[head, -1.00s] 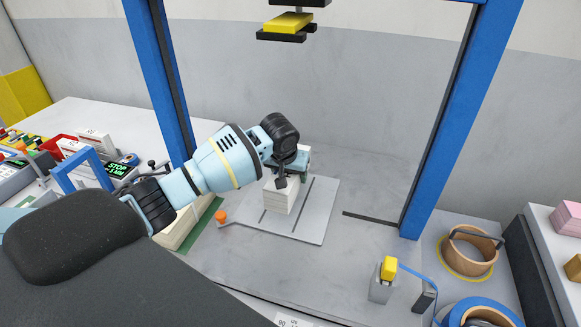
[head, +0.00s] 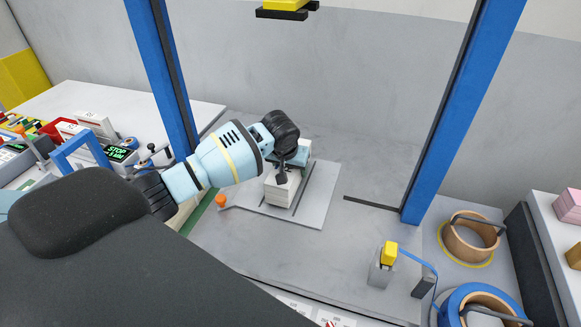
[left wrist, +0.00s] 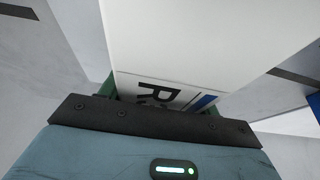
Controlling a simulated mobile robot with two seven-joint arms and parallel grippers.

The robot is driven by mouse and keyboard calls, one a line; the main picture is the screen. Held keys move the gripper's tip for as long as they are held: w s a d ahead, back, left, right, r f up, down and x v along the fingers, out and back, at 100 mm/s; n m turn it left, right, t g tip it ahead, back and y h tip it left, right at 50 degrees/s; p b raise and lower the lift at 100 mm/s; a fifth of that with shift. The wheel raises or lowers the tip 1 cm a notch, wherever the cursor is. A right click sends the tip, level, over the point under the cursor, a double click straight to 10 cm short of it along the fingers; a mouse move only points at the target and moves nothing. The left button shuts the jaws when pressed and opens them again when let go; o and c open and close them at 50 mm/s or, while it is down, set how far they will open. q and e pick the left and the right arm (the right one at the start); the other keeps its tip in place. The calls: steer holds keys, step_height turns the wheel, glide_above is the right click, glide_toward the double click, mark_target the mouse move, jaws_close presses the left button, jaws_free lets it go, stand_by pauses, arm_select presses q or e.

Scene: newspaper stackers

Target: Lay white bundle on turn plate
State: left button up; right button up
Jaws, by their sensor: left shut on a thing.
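The white bundle (head: 279,194) is a stack of white paper at the middle of the head view. It is over the light grey turn plate (head: 318,200), a flat plate with dark slots. I cannot tell whether its underside touches the plate. My left gripper (head: 283,176) is shut on the bundle from above and partly hides it. In the left wrist view the bundle's white face (left wrist: 200,45) fills the middle, with dark print and a blue mark, between the green-edged fingers. My right gripper is not in view.
Blue posts (head: 445,130) frame the plate on both sides. A yellow and black press head (head: 285,8) hangs above. An orange knob (head: 220,200) is at the plate's left corner.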

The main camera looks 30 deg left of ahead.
mark_target(290, 170)
arm_select(q)
steer(key=shift+w+f, duration=0.1)
steer(key=shift+f, duration=0.25)
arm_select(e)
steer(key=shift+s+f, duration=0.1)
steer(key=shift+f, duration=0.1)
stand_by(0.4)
arm_select(q)
steer(key=o, duration=1.7)
steer(key=shift+o, duration=0.7)
steer(key=shift+f, duration=0.3)
steer(key=p+v, duration=0.1)
steer(key=v, duration=0.5)
steer(key=shift+r, duration=0.2)
steer(key=shift+v, duration=0.95)
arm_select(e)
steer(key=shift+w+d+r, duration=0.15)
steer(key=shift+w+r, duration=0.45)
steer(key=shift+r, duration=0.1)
